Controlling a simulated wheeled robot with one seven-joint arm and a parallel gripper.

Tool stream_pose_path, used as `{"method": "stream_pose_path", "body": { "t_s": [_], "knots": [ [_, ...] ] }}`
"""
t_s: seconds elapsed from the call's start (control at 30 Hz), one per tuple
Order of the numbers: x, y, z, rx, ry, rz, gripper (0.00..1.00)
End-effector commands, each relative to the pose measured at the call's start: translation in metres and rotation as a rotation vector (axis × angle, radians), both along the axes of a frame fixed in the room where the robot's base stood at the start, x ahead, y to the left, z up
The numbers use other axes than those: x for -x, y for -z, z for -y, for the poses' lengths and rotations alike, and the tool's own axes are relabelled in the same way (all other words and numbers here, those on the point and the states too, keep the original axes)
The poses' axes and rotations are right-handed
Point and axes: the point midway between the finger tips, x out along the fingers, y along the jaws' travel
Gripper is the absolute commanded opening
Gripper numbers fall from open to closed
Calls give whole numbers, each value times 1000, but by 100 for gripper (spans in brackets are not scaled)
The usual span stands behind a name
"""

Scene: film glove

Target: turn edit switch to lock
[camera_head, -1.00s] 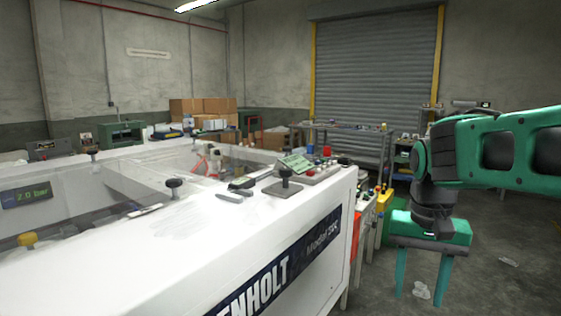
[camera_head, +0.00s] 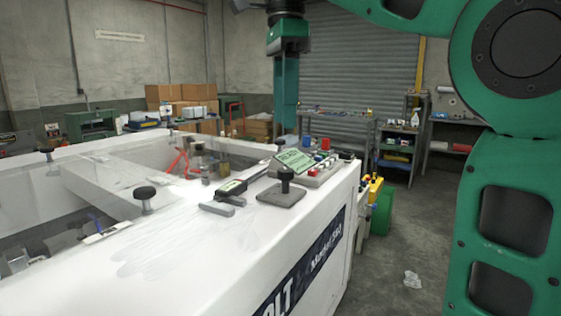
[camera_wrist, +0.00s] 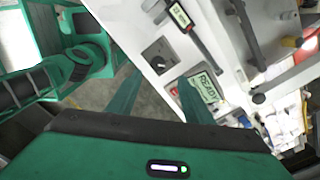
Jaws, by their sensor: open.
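A black knob stands upright on a square grey plate (camera_head: 279,194) on the white machine's top, near its right edge. The plate also shows in the wrist view (camera_wrist: 160,58), beyond my fingers. It looks like a rotary switch, but I cannot read any edit or lock marking. My gripper (camera_head: 286,128) points down, open and empty, behind and above the panel in the head view. In the wrist view its two fingers (camera_wrist: 158,85) are spread apart, touching nothing. A green READY display (camera_wrist: 203,87) lies near the right finger; it also shows in the head view (camera_head: 293,161).
A control panel (camera_head: 322,173) with red and dark buttons is behind the knob. A handheld gauge (camera_head: 229,188) and a grey bar (camera_head: 215,208) lie left of it. Another black knob (camera_head: 145,195) stands further left.

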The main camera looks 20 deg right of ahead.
Motion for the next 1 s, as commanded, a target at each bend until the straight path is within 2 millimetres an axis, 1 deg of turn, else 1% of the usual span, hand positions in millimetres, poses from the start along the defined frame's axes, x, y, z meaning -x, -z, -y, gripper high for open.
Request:
{"method": "stream_pose_path", "body": {
  "t_s": [0.17,0.3,0.5,0.8,1.0],
  "knots": [
    [2,24,2,5,3,-3,46],
    [2,49,2,2,2,-3,46],
    [1,77,2,3,-1,-4,46],
    [0,97,3,0,0,-2,46],
    [1,102,4,3,1,-1,46]
  ]
}}
